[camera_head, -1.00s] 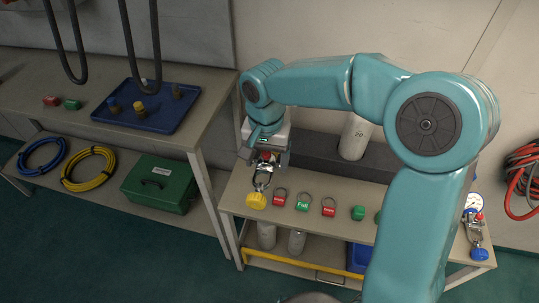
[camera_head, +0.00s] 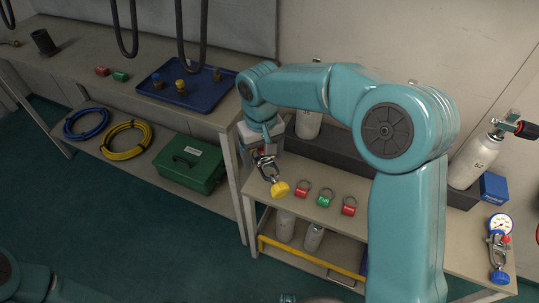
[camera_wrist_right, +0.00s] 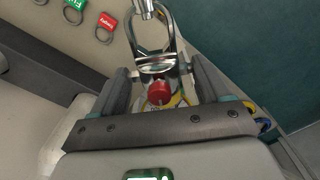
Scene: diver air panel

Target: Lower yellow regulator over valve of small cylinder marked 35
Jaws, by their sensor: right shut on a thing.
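My right gripper (camera_head: 262,152) is shut on the yellow regulator, above the left end of the bench on the right. The regulator's metal yoke (camera_head: 266,168) hangs from the jaws, with its yellow knob (camera_head: 279,189) lowest in the picture. In the right wrist view, the yoke (camera_wrist_right: 158,45) and a red cap (camera_wrist_right: 160,93) show between the fingers. A pale cylinder (camera_head: 308,123) stands behind the arm, partly hidden. Another cylinder (camera_head: 476,160) leans at the right. I cannot read a 35 on any cylinder. My left gripper is out of view.
Red and green tags with rings (camera_head: 325,200) lie on the bench beside the knob. A gauge with a blue knob (camera_head: 499,276) lies at the bench's right. Small cylinders (camera_head: 285,226) stand on the shelf below. A blue tray (camera_head: 163,97) rests on the left table.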

